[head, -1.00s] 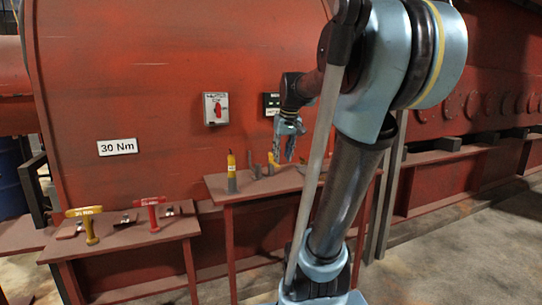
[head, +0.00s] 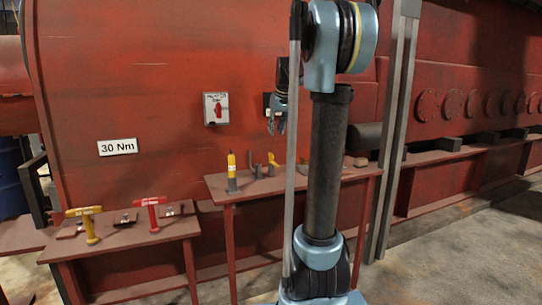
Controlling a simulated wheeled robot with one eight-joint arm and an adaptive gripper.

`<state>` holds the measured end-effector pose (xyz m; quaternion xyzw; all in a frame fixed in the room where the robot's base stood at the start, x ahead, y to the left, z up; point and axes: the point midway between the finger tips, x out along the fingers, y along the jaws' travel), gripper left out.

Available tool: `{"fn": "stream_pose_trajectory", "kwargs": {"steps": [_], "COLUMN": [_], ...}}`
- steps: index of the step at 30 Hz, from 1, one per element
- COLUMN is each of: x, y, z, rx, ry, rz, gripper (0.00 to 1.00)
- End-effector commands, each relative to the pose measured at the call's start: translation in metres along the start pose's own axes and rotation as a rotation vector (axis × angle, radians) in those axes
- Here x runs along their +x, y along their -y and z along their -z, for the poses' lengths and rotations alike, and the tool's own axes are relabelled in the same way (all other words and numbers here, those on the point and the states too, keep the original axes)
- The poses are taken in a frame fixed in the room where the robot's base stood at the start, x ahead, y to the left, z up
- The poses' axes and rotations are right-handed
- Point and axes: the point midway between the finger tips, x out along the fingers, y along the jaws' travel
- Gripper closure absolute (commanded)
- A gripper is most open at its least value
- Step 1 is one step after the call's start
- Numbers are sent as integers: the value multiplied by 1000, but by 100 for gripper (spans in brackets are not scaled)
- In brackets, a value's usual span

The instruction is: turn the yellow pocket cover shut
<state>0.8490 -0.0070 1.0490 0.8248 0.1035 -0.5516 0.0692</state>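A small yellow upright piece (head: 273,160) stands on the brown table at the centre; it may be the pocket cover, but it is too small to be sure or to tell whether it is turned open or shut. My gripper (head: 277,130) points down above and just right of it, apart from it, in front of the red engine wall. Its fingers look spread and empty. My arm's pole and column hide part of the table to the right.
A yellow-and-black cylinder (head: 231,171) and small grey posts share the brown table (head: 217,187). A lower table at left holds a yellow T-handle (head: 90,224) and a red T-handle (head: 151,212). A white switch box (head: 216,109) and a "30 Nm" sign (head: 118,147) are on the wall.

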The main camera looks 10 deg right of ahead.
Motion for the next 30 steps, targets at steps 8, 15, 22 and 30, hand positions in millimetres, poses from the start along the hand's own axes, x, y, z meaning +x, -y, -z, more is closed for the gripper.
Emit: {"fn": "stream_pose_trajectory", "kwargs": {"steps": [8, 15, 22, 30], "x": [51, 93, 125, 139], "y": [0, 0, 0, 0], "z": [0, 0, 0, -1], "rx": [-1, 0, 1, 1], "ry": [0, 0, 0, 0], "rz": [0, 0, 0, 0], "gripper": [72, 72, 72, 72]}}
